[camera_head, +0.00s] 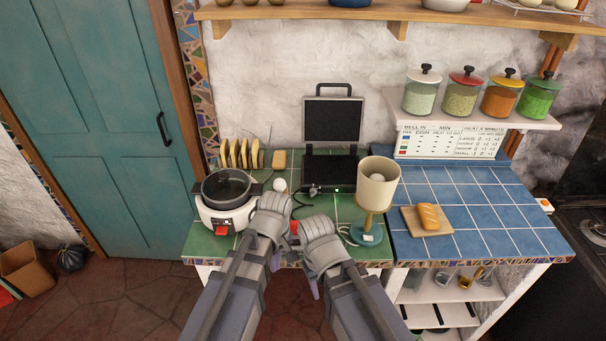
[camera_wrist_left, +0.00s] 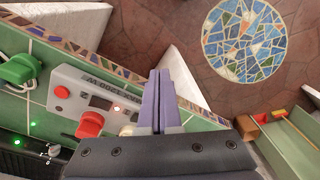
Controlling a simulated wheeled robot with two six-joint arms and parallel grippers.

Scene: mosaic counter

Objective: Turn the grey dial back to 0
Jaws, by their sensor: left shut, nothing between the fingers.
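A small grey dial (camera_wrist_left: 54,151) is on the dark front of the open grill, near a green light, at the lower left of the left wrist view. The grill (camera_head: 330,168) stands at the back of the green counter in the head view. The mark that the dial points at is too small to read. My left gripper (camera_wrist_left: 160,76) is shut and empty, its purple fingers pointing down, apart from the dial. In the head view my left gripper (camera_head: 277,260) is in front of the grill. My right gripper (camera_head: 314,288) is beside it; its jaws are mostly hidden.
A pale box with a red knob (camera_wrist_left: 90,124) is close beside my left fingers, with a pale round thing partly hidden. A white cooker (camera_head: 222,216) stands left, a lamp (camera_head: 377,185) right. Bread on a board (camera_head: 408,218) lies on blue tiles.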

